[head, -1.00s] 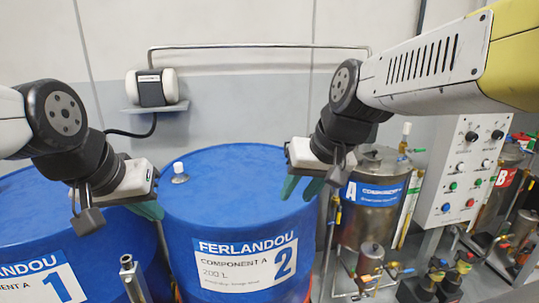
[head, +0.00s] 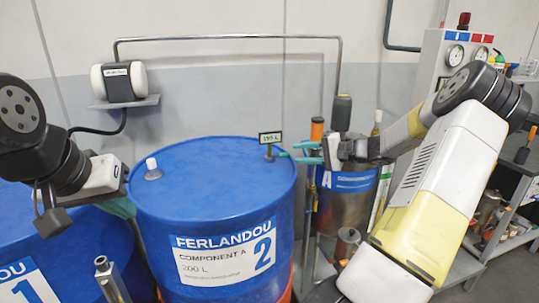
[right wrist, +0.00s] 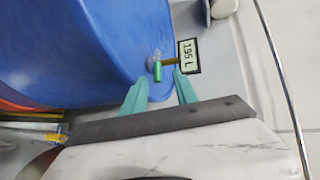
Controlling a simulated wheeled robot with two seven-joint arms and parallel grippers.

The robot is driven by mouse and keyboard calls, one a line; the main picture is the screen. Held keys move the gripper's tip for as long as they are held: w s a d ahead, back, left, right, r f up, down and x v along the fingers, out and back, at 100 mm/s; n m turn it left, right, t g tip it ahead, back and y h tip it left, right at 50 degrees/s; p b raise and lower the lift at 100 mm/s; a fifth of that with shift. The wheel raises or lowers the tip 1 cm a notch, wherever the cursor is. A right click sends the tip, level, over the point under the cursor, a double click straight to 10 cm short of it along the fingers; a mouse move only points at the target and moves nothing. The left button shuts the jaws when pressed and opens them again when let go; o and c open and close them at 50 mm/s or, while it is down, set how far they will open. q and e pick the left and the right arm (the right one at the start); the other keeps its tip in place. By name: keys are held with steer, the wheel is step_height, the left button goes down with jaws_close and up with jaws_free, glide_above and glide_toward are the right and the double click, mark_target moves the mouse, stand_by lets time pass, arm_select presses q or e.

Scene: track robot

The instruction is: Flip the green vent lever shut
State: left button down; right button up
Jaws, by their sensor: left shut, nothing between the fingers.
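The green vent lever (right wrist: 157,71) shows in the right wrist view as a short green piece beside a brass stem on the rim of blue drum 2 (head: 160,225). A small display reading 195 L (right wrist: 189,56) is on that stem; in the head view the display (head: 270,138) stands at the drum's far right rim. My right gripper (head: 294,151) is open, its teal fingers pointing at the lever. In the right wrist view the lever lies just beyond the gap between the fingertips, and no grip shows. My left gripper (head: 122,208) is shut and empty beside drum 2.
A white bung (head: 152,168) stands on drum 2's lid. A second blue drum (head: 85,240) is at left. A steel tank (head: 345,208) and piping stand behind my right arm. A control box (head: 450,55) and shelving are at right. Drum 2's lid is otherwise clear.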

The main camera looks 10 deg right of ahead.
mark_target(284, 154)
steer(key=x, duration=0.7)
steer(key=shift+w+a+f, duration=0.1)
steer(key=shift+w+a, duration=0.05)
steer(key=shift+w, duration=0.15)
steer(key=shift+c, duration=0.2)
